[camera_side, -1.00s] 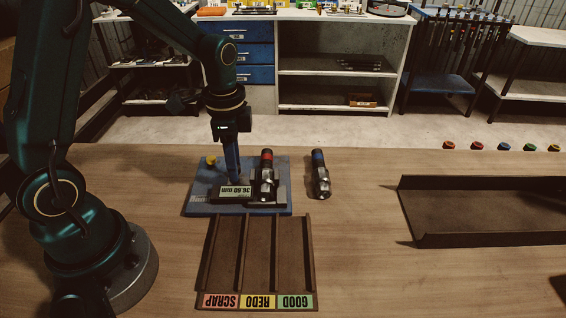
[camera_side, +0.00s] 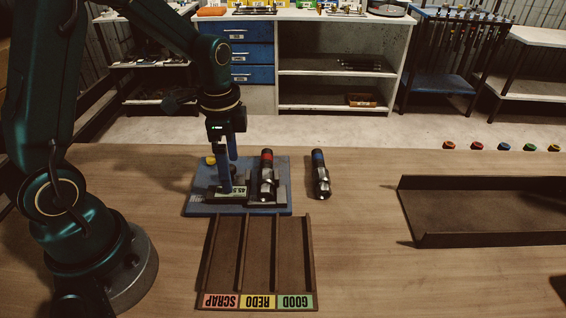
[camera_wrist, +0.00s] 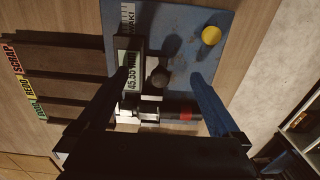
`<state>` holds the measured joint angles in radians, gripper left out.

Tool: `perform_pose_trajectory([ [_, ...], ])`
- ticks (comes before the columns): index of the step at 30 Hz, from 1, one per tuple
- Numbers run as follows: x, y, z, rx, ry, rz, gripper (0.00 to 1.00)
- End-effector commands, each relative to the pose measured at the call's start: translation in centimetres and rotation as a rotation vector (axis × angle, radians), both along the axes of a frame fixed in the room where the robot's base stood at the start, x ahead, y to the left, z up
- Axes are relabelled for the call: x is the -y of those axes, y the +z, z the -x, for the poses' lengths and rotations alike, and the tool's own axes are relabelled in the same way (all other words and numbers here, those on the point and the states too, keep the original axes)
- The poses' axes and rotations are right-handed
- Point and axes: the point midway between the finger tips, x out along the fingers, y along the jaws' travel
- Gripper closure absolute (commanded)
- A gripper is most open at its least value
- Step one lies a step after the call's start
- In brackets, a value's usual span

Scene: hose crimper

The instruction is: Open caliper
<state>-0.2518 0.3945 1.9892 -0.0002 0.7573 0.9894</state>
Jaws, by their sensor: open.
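The caliper (camera_side: 241,194) lies on a blue plate (camera_side: 198,207). Its display reads about 45.55 mm in the wrist view (camera_wrist: 131,75). A hose fitting with a red band (camera_side: 266,172) lies at the caliper's jaw end; the wrist view shows it (camera_wrist: 183,113) below the display. I cannot tell whether the jaws touch it. My gripper (camera_side: 229,176) is open over the caliper. In the wrist view its fingers (camera_wrist: 158,77) are spread either side of a dark round knob (camera_wrist: 159,75) on the caliper, and neither visibly grips it.
A yellow knob (camera_side: 210,160) stands on the plate's back left. A blue-banded fitting (camera_side: 319,174) lies right of the plate. A tray with SCRAP, REDO and GOOD lanes (camera_side: 245,252) is in front. A dark open tray (camera_side: 480,239) is at right. The table between is clear.

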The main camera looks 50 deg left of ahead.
Motion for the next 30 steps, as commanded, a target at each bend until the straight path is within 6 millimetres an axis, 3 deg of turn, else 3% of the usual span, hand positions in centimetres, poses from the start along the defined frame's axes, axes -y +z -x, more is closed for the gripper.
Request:
perform_pose_trajectory([
  [8,0.0,0.3,0.0,0.001,0.0,-0.001,0.0],
  [30,0.0,5.2,-0.1,0.002,0.0,-0.001,0.0],
])
